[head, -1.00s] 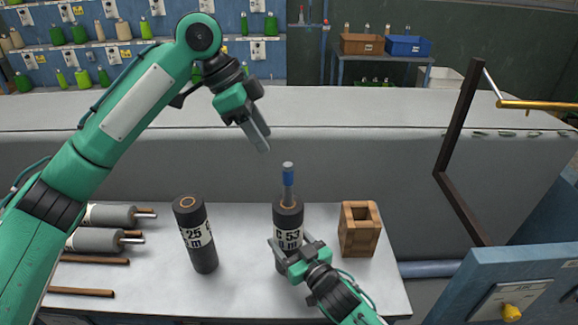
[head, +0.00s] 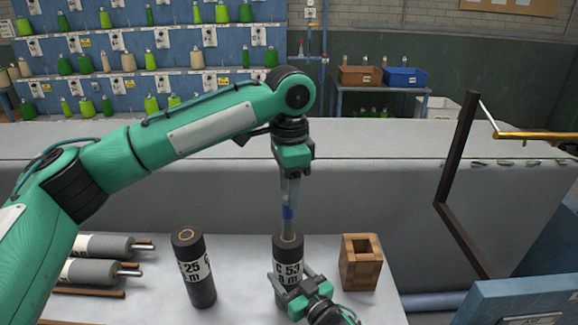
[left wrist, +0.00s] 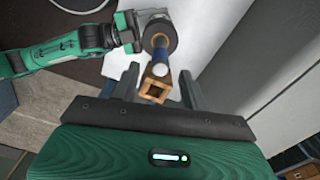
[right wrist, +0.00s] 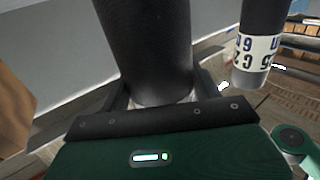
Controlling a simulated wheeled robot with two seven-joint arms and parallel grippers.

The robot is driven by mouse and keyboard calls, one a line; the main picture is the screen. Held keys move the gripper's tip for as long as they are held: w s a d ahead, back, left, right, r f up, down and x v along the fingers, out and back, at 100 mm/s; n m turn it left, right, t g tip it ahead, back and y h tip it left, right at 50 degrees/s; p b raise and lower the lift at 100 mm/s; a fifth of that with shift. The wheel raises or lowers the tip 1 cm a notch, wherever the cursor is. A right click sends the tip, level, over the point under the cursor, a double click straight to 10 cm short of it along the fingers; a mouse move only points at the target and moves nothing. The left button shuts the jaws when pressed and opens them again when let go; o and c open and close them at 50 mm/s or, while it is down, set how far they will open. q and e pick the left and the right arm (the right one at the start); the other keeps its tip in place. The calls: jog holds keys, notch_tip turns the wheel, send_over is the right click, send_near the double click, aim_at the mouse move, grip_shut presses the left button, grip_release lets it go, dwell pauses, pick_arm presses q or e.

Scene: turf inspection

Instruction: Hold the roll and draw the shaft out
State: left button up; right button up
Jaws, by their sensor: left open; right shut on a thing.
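The dark roll labelled "C 53" (head: 287,262) stands upright on the table, and a shaft with a blue band (head: 288,212) rises from its top. My right gripper (head: 290,285) is shut around the lower part of this roll, which fills the right wrist view (right wrist: 150,45). My left gripper (head: 290,190) is open, pointing down directly above the roll, with its fingers about the shaft's upper end. In the left wrist view the blue part of the shaft (left wrist: 161,54) shows between the open fingers. The shaft's lower length is hidden inside the roll.
A second dark roll (head: 194,268) stands to the left. A wooden box with a square opening (head: 361,265) stands close on the right. Grey rolls with shafts (head: 100,246) and brown rods lie at the left. A grey-covered bench (head: 400,178) runs behind.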

aim_at(289, 214)
pick_arm(q)
notch_tip(289, 214, down, 7)
dwell(0.3)
